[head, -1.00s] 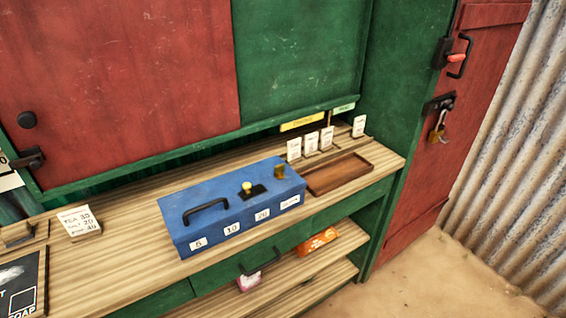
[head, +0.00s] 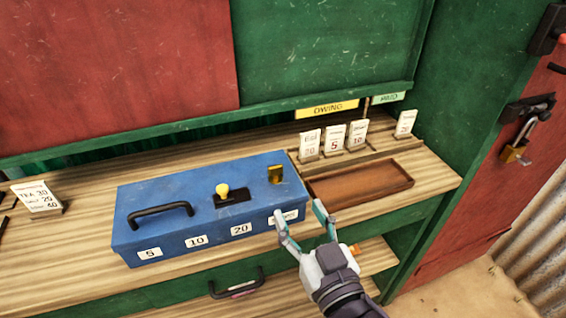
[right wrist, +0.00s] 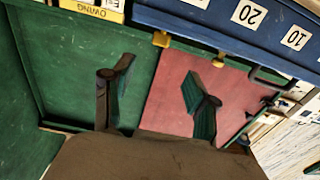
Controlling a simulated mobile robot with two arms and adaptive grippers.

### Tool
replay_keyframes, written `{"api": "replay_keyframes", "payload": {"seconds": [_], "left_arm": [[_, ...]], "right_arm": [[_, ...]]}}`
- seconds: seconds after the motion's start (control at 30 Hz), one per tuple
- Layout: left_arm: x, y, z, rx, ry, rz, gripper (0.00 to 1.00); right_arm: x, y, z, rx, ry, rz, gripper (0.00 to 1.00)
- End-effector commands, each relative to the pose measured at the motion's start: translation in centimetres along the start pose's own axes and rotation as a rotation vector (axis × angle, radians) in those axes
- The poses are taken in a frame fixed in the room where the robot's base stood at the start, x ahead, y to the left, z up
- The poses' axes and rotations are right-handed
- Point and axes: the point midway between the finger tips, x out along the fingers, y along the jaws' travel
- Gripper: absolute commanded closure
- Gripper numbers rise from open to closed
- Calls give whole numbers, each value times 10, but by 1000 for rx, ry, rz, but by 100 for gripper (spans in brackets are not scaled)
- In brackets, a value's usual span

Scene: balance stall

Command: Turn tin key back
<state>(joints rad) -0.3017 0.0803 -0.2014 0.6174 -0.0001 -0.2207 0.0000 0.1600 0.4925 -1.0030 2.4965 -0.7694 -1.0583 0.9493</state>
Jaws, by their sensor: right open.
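The blue tin (head: 165,218) stands closed on the counter, with a black handle and number labels on its front. A brass piece (head: 275,174), likely the key, stands up at the right end of its lid. A yellow knob (head: 222,190) sits by a dark slot (head: 234,197) left of it. My right gripper (head: 300,209) is open and empty, in front of the tin's front right corner and below the brass piece. In the right wrist view the tin (right wrist: 215,28) is upside down along the top, with the brass piece (right wrist: 162,40) beyond my open fingers (right wrist: 156,82).
A brown wooden tray (head: 360,186) lies right of the tin. Several white cards stand behind it, under the OWING sign (head: 327,109). A price card (head: 38,197) stands at left. A drawer handle (head: 237,284) juts out below the counter (head: 85,262).

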Motion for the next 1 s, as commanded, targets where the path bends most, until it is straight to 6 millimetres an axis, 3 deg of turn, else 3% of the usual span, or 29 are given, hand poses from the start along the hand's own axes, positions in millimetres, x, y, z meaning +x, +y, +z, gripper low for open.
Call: {"api": "replay_keyframes", "payload": {"seconds": [0.17, 0.6, 0.8, 1.0], "left_arm": [[-7, -2, 2, 0, -5, -2, 77], [-21, -2, -3, -2, 4, -2, 77], [-23, -2, -6, -2, 6, -2, 77], [-23, -1, -6, -2, 7, -1, 77]], "right_arm": [[25, 1, -3, -4, 3, 3, 42], [114, 1, -2, -5, 0, 3, 42], [132, 1, 0, -3, -2, 3, 42], [135, 1, 1, -2, -3, 2, 42]]}}
